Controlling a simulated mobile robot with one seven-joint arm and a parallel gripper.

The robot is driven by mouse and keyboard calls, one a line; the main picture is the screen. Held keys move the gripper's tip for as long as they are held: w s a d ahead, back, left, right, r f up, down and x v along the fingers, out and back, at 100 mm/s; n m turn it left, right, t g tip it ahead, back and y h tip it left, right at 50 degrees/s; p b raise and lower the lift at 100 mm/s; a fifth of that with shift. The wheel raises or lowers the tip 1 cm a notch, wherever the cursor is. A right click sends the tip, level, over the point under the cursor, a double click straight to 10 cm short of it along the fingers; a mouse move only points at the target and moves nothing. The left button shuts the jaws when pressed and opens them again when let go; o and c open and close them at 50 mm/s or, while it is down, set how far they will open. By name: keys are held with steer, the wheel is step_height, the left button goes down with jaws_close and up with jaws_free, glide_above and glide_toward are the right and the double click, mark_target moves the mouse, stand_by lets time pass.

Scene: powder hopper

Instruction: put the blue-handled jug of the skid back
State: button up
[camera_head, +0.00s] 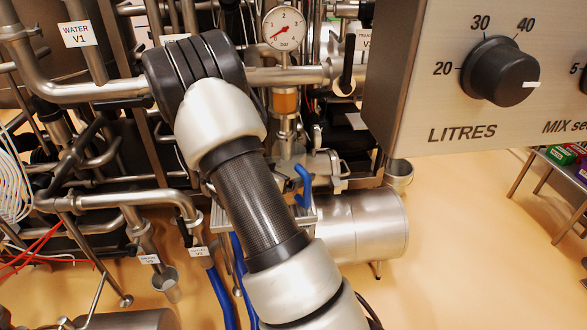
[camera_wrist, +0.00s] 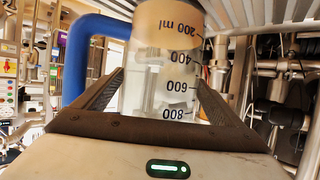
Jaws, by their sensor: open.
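The blue-handled jug (camera_wrist: 160,85) fills the middle of the wrist view. It is clear, with black marks from 200 ml at the top to 800 at the bottom, and looks tan in its upper part. Its thick blue handle (camera_wrist: 78,50) is on the left. My gripper (camera_wrist: 158,95) is open, with one finger on each side of the jug; I cannot tell whether either touches it. In the head view my arm hides the gripper. A blue handle-like part (camera_head: 303,185) shows beside my arm there; I cannot tell whether it is the jug's.
Steel pipework of the skid (camera_head: 100,200) and a pressure gauge (camera_head: 283,27) crowd around my arm. A control box (camera_head: 480,100) with a litres knob juts in at the upper right. A steel cylinder (camera_head: 365,225) lies right of my arm. The floor at lower right is clear.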

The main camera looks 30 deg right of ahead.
steer(key=a+r+n+t+y+p, duration=0.1)
steer(key=a+r+n+t+y, duration=0.4)
steer(key=a+r, duration=0.7)
steer(key=a+r+n+t+y+p, duration=0.1)
steer(key=a+r+n+y, duration=0.1)
steer(key=a+r+y, duration=0.95)
steer(key=s+a+r+n+g+h, duration=0.15)
steer(key=s+a+n, duration=0.25)
steer(key=s+a, duration=0.5)
steer(key=s+d+f+n+g+h, duration=0.1)
steer(key=s+d+n+g, duration=0.15)
steer(key=s, duration=0.65)
steer(key=s+d+f+n+g+h, duration=0.1)
steer(key=s+d, duration=0.2)
steer(key=s, duration=0.5)
step_height(320, 180, up, 23)
steer(key=p, duration=2.2)
steer(key=shift+p, duration=0.35)
steer(key=shift+f, duration=0.1)
